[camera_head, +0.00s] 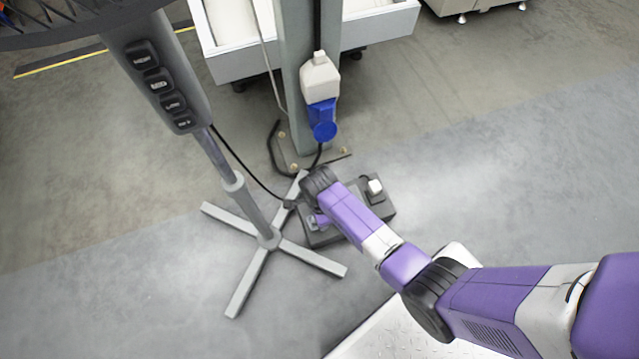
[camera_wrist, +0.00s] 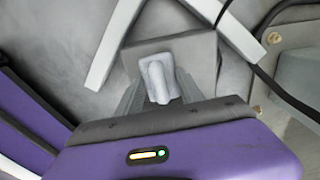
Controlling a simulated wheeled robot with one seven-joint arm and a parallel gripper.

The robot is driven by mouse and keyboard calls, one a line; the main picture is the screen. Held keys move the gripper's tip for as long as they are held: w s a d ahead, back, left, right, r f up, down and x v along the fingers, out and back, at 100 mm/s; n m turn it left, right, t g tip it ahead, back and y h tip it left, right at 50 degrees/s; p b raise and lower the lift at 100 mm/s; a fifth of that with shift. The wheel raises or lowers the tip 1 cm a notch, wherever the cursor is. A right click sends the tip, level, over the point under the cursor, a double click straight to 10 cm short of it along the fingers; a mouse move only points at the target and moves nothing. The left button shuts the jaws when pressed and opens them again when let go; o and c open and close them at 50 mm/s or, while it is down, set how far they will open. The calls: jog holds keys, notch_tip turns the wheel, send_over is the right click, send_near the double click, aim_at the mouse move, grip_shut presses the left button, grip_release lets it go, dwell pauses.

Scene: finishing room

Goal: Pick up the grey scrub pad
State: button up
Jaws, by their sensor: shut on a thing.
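The grey scrub pad (camera_wrist: 160,66) is a small light-grey piece with a raised, rounded grip, seen in the wrist view. My gripper (camera_wrist: 160,94) is shut on it, with one finger on each side. A flat grey block (camera_wrist: 197,52) lies beneath the pad; I cannot tell whether the two touch. In the head view my arm reaches down over this dark grey block (camera_head: 384,211) on the floor, and my wrist hides most of the gripper and the pad.
A fan stand (camera_head: 268,238) with splayed feet is close on the left, with a black cable running by. A grey post (camera_head: 296,75) carrying a blue socket (camera_head: 322,120) stands behind. A small white piece (camera_head: 375,187) sits on the block's right end. Floor at lower left is clear.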

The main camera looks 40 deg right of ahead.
notch_tip(320, 180, up, 18)
jog(key=p, duration=0.8)
jog(key=shift+p, duration=0.4)
